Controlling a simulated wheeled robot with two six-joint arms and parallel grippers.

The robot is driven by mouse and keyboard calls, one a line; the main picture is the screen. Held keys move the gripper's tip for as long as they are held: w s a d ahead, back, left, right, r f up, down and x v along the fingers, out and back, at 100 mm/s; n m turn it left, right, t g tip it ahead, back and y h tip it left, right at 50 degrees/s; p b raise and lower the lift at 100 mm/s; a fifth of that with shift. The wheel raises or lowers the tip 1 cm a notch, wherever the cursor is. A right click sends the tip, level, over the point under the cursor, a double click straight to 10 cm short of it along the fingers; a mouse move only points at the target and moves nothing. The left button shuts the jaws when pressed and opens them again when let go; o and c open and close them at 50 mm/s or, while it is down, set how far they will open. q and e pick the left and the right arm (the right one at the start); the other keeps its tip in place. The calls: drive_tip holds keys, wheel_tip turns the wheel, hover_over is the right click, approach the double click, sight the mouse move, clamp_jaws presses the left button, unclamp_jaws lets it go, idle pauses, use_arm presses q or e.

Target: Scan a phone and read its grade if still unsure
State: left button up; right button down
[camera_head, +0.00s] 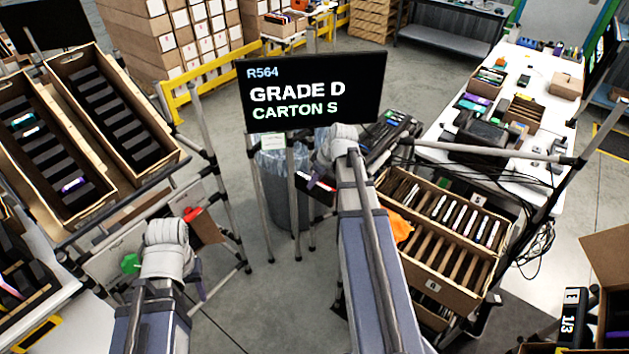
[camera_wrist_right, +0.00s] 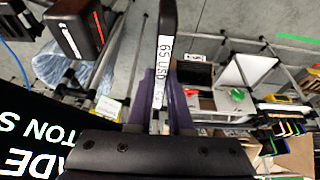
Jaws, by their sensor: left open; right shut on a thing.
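The monitor (camera_head: 312,92) reads "R564 GRADE D CARTON S". My right gripper (camera_wrist_right: 165,100) is shut on a dark phone (camera_wrist_right: 167,25), seen edge-on in the right wrist view, with a white printed label on its edge. In the head view my right arm hides the phone and the fingers. A dark scanner (camera_head: 318,186) with a red light is left of my right wrist; a black box with a red stripe (camera_wrist_right: 75,25), likely the scanner, shows apart from the phone in the wrist view. My left gripper (camera_head: 196,275) is open at lower left, its fingers barely visible.
Tilted cartons with black slots (camera_head: 113,112) stand at left, some holding phones. A carton holding several phones (camera_head: 480,262) is at right. A bin with a clear liner (camera_head: 272,180) stands behind the monitor's posts. A cluttered white table (camera_head: 520,120) is at far right.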

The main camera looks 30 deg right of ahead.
wheel_tip(320, 180, up, 9)
drive_tip(key=p, duration=0.7)
drive_tip(key=shift+f, duration=0.3)
idle(1.3)
wheel_tip(320, 180, down, 22)
drive_tip(key=b, duration=2.1)
drive_tip(key=shift+r, duration=0.25)
